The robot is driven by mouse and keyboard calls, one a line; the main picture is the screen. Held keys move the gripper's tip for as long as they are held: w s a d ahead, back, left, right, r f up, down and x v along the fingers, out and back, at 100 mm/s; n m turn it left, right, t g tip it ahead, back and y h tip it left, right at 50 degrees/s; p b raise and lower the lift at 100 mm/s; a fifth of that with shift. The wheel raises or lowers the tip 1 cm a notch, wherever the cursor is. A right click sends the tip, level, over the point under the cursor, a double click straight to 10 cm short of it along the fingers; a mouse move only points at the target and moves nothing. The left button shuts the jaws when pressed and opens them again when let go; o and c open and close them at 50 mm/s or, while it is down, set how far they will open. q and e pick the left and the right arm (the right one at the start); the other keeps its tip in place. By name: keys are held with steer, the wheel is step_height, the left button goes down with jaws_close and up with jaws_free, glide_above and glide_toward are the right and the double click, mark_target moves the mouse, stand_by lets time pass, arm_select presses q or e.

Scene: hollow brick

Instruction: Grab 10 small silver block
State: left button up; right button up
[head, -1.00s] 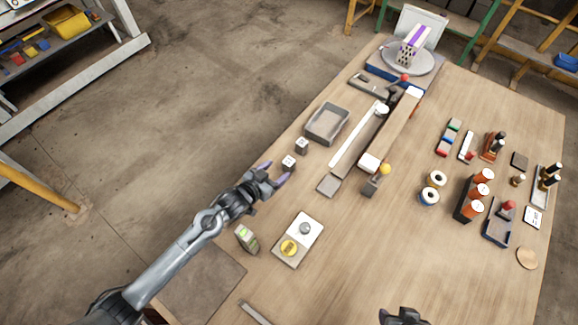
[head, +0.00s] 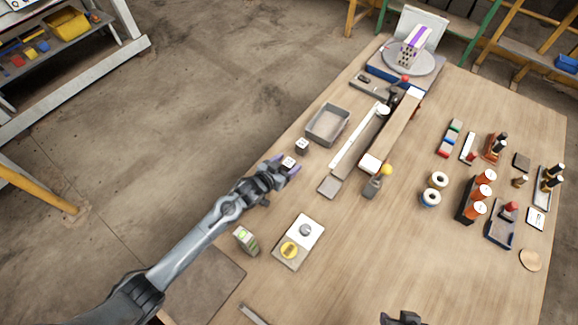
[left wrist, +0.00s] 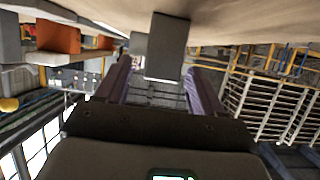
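Two small silver-grey blocks with dark marks on top stand on the wooden table, left of centre in the head view. My left gripper (head: 286,166) is at the nearer block (head: 288,162), with a purple finger on either side of it. In the left wrist view, this block (left wrist: 167,46) shows between the spread fingers (left wrist: 160,85), with a gap visible, so the gripper looks open around it. The farther block (head: 302,145) stands just beyond the fingers. My right gripper (head: 402,318) is only partly visible at the bottom edge; its fingers are unclear.
A grey tray (head: 327,124) lies just beyond the blocks. A scale (head: 299,241) and a small green-grey device (head: 246,240) stand nearer me. A long wooden bar (head: 392,132) lies right of the tray. Bottles and cups fill the right side; the front middle table is clear.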

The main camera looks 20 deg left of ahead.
arm_select(q)
steer(key=shift+r, duration=0.1)
jaws_close()
